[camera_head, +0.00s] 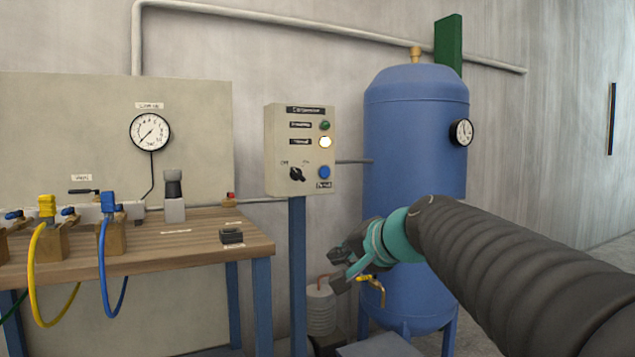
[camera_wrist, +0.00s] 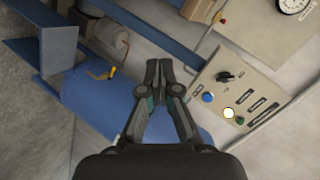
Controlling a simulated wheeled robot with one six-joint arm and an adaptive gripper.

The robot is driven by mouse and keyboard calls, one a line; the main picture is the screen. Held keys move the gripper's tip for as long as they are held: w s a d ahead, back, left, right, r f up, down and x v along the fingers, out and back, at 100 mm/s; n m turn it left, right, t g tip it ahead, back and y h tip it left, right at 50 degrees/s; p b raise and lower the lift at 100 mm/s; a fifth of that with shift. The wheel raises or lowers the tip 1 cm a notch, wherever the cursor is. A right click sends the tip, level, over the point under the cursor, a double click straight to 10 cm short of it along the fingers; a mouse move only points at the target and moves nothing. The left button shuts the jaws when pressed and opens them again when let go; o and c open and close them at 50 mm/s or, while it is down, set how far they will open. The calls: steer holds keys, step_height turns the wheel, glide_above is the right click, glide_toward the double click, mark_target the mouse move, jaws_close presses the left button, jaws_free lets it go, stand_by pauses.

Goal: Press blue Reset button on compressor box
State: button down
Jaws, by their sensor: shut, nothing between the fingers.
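The compressor box (camera_head: 299,150) is a beige panel on a blue post. Its blue Reset button (camera_head: 324,172) is at the lower right, beside a black rotary switch (camera_head: 297,174). A lit white lamp (camera_head: 325,142) and a green lamp (camera_head: 324,126) are above it. In the wrist view the box (camera_wrist: 245,98) appears turned, with the blue button (camera_wrist: 208,97) near its left edge. My gripper (camera_head: 337,279) is below and right of the box in the head view, apart from it. In the wrist view my gripper (camera_wrist: 158,66) is shut and empty, left of the button.
A blue tank (camera_head: 415,140) with a gauge (camera_head: 461,132) stands right of the box, behind my arm. A yellow valve (camera_head: 374,287) is low on the tank, close to my gripper. A wooden workbench (camera_head: 190,248) with hoses is at the left.

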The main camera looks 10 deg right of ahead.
mark_target(326, 172)
steer(key=w+d+r+m+t+b, duration=0.1)
steer(key=w+d+r+m+t, duration=0.4)
steer(key=w+r, duration=0.7)
steer(key=shift+w+d+m, duration=0.7)
steer(key=shift+w+d, duration=0.2)
steer(key=shift+d, duration=0.3)
steer(key=shift+w, duration=0.15)
steer(key=p+x, duration=0.1)
steer(key=x, duration=0.6)
steer(key=p+x, duration=0.2)
steer(key=x, duration=0.4)
steer(key=shift+w+a+r, duration=0.2)
steer(key=shift+w+a, duration=0.1)
steer(key=shift+p, duration=0.3)
